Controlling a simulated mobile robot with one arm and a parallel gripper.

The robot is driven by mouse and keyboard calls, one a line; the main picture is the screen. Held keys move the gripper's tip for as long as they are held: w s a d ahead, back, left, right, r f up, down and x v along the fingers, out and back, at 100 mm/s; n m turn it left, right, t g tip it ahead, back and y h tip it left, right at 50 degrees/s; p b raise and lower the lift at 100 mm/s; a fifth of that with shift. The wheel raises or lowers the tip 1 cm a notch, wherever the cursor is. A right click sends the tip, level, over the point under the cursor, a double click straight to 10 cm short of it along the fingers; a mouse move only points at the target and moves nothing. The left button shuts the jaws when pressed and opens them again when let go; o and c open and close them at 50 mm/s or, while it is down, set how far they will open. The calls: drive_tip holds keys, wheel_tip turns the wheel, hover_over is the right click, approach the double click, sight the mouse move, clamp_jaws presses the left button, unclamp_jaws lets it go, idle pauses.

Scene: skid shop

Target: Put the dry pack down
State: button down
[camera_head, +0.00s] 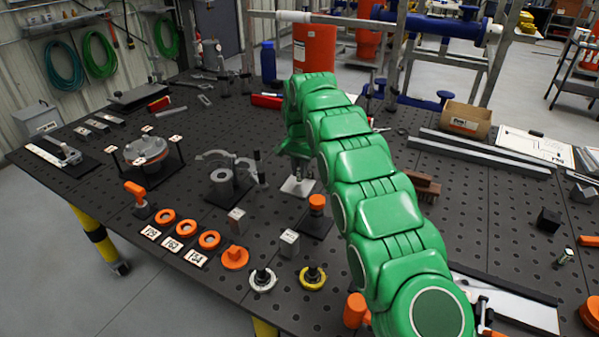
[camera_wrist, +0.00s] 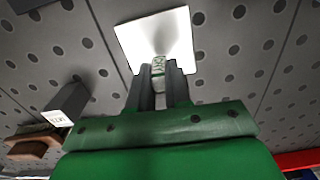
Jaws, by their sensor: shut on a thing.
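My gripper (camera_wrist: 160,75) is shut on the dry pack (camera_wrist: 159,68), a small pale packet with greenish print between the two dark fingers in the wrist view. A white square plate (camera_wrist: 135,38) lies on the perforated table just beyond the fingertips. In the head view my gripper (camera_head: 297,170) points down over the white plate (camera_head: 297,188), near the middle of the table. The pack is too small to make out there. I cannot tell whether the pack touches the plate.
The dark perforated table (camera_head: 480,215) is crowded. A grey clamp fixture (camera_head: 222,180) stands left of the plate, and an orange-capped part (camera_head: 317,203) stands just in front. A brown block (camera_head: 424,188) lies to the right beyond my arm. Orange rings (camera_head: 187,227) lie at front left.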

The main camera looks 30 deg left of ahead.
drive_tip(key=shift+f, duration=0.5)
drive_tip(key=shift+f, duration=0.1)
drive_tip(key=c, duration=1.1)
unclamp_jaws()
drive_tip(key=shift+o, duration=0.2)
drive_tip(key=shift+r, duration=0.2)
wheel_tip(320, 180, up, 7)
drive_tip(key=shift+f, duration=0.2)
drive_tip(key=shift+r, duration=0.4)
